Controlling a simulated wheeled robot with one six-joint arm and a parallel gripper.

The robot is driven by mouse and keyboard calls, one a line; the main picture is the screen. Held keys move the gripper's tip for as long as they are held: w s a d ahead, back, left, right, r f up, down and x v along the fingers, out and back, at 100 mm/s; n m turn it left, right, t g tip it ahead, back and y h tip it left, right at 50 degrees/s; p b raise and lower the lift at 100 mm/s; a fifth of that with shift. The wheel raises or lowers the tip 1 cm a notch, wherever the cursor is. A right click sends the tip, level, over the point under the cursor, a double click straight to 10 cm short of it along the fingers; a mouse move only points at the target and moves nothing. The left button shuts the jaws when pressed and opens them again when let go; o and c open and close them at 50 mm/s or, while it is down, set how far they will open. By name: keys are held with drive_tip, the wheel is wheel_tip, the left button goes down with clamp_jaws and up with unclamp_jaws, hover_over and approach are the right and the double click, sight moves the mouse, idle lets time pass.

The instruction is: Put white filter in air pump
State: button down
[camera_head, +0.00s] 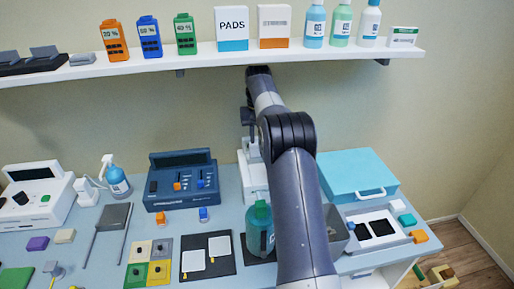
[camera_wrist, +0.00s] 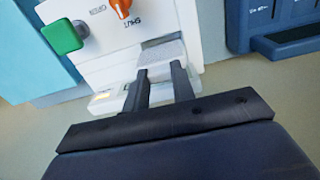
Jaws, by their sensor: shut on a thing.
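The air pump (camera_wrist: 95,70) is a white housing with printed labels, one reading SHUT, and an orange knob (camera_wrist: 122,6). My gripper (camera_wrist: 160,74) is shut on the white filter (camera_wrist: 165,52), a pale, rough-surfaced block. In the wrist view the filter is at the pump's face, by a slot-like recess; how far it sits inside I cannot tell. In the head view the white pump (camera_head: 254,178) stands at the back of the table, partly behind my arm. My gripper (camera_head: 248,118) is above and at it there, and the filter is hidden.
A green knob (camera_wrist: 62,37) sticks out beside the pump. A dark blue console (camera_head: 184,181) stands left of the pump and a turquoise case (camera_head: 357,174) right. A teal bottle (camera_head: 260,228) stands close to my arm. A loaded shelf (camera_head: 215,60) runs above.

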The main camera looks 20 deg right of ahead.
sight(257, 152)
drive_tip(key=shift+a+f+p, duration=0.15)
drive_tip(key=shift+f, duration=1.55)
drive_tip(key=shift+a+f+p, duration=0.1)
drive_tip(key=shift+f+p, duration=0.05)
drive_tip(key=shift+f, duration=1.55)
drive_tip(key=shift+f, duration=0.15)
drive_tip(key=c, duration=1.2)
unclamp_jaws()
wheel_tip(257, 152, up, 8)
drive_tip(key=shift+f+b, duration=0.1)
drive_tip(key=shift+b, duration=0.25)
drive_tip(key=shift+s, duration=0.15)
